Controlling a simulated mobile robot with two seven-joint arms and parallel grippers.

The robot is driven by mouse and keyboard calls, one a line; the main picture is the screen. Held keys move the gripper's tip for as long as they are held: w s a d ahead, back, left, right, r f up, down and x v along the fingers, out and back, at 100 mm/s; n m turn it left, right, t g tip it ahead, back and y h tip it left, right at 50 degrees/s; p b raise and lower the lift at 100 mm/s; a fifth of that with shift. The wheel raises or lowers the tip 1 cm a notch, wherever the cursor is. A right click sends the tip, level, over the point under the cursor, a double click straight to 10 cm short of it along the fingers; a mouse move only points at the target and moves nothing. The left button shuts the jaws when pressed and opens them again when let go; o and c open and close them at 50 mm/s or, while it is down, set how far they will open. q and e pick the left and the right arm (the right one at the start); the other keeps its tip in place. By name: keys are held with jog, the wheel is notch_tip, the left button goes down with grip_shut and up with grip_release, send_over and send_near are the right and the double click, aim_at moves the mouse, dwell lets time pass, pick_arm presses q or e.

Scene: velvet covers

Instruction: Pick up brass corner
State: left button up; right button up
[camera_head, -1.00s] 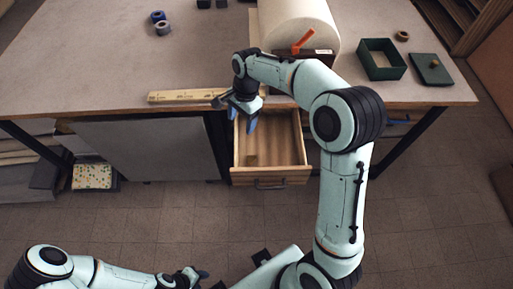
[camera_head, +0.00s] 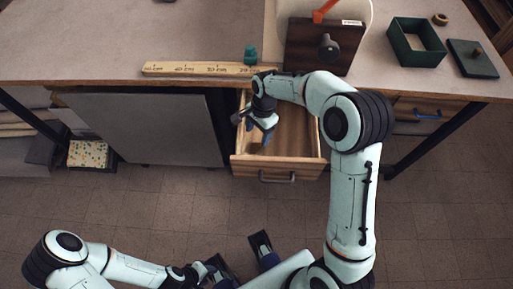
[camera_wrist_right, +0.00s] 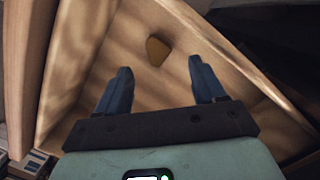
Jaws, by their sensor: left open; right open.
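The brass corner (camera_wrist_right: 157,51) is a small, dull golden-brown piece with rounded corners. It lies on the floor of the open wooden drawer (camera_head: 297,158), as the right wrist view shows. In the head view I cannot make it out; my right gripper covers part of the drawer. My right gripper (camera_head: 258,132) is over the drawer, pointing down and open. In the wrist view its two blue fingers (camera_wrist_right: 160,82) are apart and empty, with the corner beyond their tips and between their lines. My left gripper (camera_head: 208,271) is open, low in the head view, away from the desk.
The drawer walls stand close around my right gripper. A wooden ruler (camera_head: 205,69) and a teal spool (camera_head: 250,54) are near the desk edge above. A dark brown block with a knob (camera_head: 322,48), a green box (camera_head: 400,43) and its lid (camera_head: 473,58) are to the right.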

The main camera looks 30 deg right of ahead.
aim_at(256, 146)
jog(key=f, duration=0.6)
jog(key=shift+s+a+f+b, duration=0.15)
jog(key=shift+a+f+b, duration=0.1)
jog(key=shift+a+b, duration=0.15)
jog(key=shift+c, duration=0.3)
jog(key=c, duration=1.1)
